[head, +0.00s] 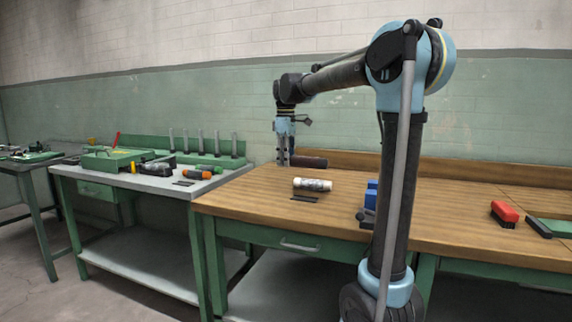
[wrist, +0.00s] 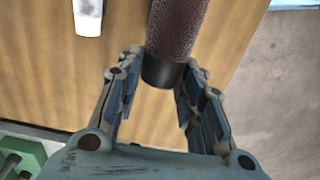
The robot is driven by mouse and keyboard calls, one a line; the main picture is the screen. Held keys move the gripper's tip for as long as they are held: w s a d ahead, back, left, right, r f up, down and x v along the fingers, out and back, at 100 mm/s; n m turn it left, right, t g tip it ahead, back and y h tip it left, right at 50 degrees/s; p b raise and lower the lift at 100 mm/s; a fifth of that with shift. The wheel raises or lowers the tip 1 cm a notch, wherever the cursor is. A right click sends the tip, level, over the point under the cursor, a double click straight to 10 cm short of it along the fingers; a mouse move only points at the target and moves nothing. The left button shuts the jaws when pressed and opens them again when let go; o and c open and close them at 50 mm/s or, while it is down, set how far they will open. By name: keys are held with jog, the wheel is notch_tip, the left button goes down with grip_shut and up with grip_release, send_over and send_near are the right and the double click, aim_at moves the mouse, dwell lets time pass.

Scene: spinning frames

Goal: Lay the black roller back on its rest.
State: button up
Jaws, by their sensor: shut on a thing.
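The black roller (head: 309,162) is a dark, rough-surfaced cylinder with a brownish tint, at the back left of the wooden bench. My gripper (head: 284,163) is at its left end. In the wrist view the roller (wrist: 178,30) runs away from my gripper (wrist: 157,98), its smooth dark end between the two fingers. The fingers are shut on that end. In the head view the roller is roughly level, close to the bench top; I cannot tell whether it touches. I cannot make out its rest for certain.
The grey-topped table (head: 215,180) at left holds tools and several upright posts. The bench (head: 250,190) is clear at front left.

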aim_at(286, 197)
jog(key=shift+s+f, duration=0.1)
jog(key=shift+f, duration=5.85)
jog(key=shift+f, duration=0.1)
jog(key=o, duration=1.1)
jog(key=shift+o, duration=0.6)
notch_tip(286, 197, up, 12)
jog(key=shift+f, duration=0.1)
